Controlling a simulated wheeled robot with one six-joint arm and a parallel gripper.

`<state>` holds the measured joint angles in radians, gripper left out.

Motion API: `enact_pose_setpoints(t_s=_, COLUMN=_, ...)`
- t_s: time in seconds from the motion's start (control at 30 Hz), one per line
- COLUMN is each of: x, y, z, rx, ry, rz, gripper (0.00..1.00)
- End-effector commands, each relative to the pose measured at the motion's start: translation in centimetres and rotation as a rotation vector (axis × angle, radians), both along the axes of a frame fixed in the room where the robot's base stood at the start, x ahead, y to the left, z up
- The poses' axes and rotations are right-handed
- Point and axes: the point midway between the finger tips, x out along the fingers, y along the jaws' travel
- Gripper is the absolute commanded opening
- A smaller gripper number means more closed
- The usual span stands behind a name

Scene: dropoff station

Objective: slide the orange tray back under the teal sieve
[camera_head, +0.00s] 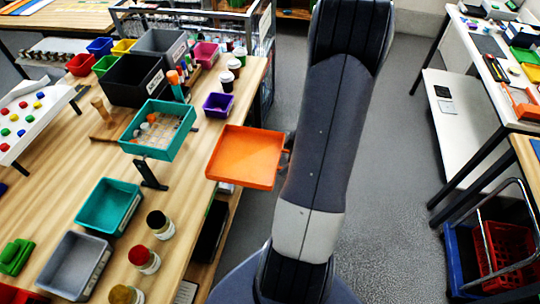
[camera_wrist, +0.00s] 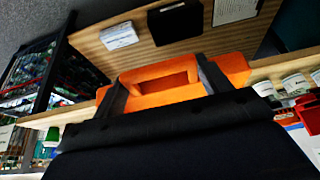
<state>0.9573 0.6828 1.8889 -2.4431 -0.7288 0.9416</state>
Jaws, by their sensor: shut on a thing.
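The orange tray (camera_head: 247,155) is shallow, square and looks empty. The sieve stands raised on a dark stand to the tray's left and holds a few small orange and white pieces. My gripper (camera_head: 288,147) is at the tray's right side, mostly hidden by my arm. In the wrist view my gripper (camera_wrist: 162,84) is shut on the orange tray's front part (camera_wrist: 236,68), one dark finger at each side.
A purple bin (camera_head: 217,105) stands near the table edge behind the tray. A teal bin (camera_head: 108,206), a grey bin (camera_head: 74,265) and several jars (camera_head: 160,224) stand nearer. Black and grey bins are at the back. The aisle floor to the right is clear.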

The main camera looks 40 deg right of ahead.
Motion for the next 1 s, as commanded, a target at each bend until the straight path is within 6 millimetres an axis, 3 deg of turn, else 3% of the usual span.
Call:
enact_pose_setpoints(t_s=0.27, x=-0.1, y=0.1, z=-0.9, rx=0.000, ry=0.004, rz=-0.014, gripper=0.31)
enact_pose_setpoints(t_s=0.77, x=1.2, y=1.1, z=-5.1, rx=0.001, ry=0.005, rz=-0.015, gripper=0.31)
enact_pose_setpoints(t_s=1.0, x=3.1, y=2.5, z=-5.1, rx=-0.002, ry=0.002, rz=-0.011, gripper=0.31)
